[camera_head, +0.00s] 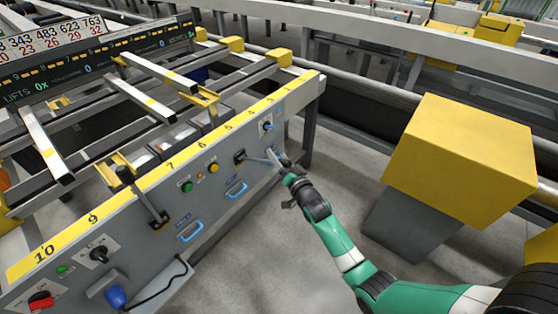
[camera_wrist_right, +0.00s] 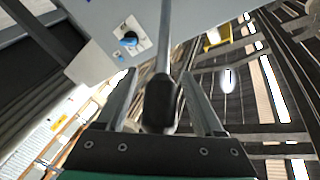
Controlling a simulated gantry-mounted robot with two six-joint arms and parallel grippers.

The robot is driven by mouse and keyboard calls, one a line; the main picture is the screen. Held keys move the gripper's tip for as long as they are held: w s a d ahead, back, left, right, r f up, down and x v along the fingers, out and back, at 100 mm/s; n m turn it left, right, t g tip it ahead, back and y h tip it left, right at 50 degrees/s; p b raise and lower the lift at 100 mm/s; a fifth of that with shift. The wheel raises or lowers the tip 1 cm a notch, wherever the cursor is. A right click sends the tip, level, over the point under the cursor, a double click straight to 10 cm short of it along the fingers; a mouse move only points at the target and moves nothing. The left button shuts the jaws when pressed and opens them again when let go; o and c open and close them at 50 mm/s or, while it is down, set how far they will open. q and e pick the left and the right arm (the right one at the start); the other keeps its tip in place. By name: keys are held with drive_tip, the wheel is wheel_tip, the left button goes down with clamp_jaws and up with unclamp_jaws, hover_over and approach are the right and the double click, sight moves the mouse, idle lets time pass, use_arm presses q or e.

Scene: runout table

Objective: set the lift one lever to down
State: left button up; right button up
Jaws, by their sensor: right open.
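A metal lever (camera_head: 255,159) comes out of a black slot in the grey front panel (camera_head: 215,148) and reaches right to my right gripper (camera_head: 280,160). In the right wrist view, the lever's shaft (camera_wrist_right: 166,40) runs down to a black knob (camera_wrist_right: 160,103). The knob lies between the two fingers of my right gripper (camera_wrist_right: 158,76), which is open, with gaps beside the knob. A second lever (camera_head: 145,198) with a black knob stands up from the panel further left. I cannot read which lever is lift one. My left gripper is out of view.
A blue knob (camera_head: 267,126) sits right of the lever, also in the wrist view (camera_wrist_right: 129,38). Green (camera_head: 187,187) and yellow (camera_head: 213,168) buttons and blue handles (camera_head: 236,190) are left. A yellow box (camera_head: 460,160) stands right. Open floor lies before the panel.

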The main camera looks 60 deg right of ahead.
clamp_jaws()
idle(0.3)
idle(1.1)
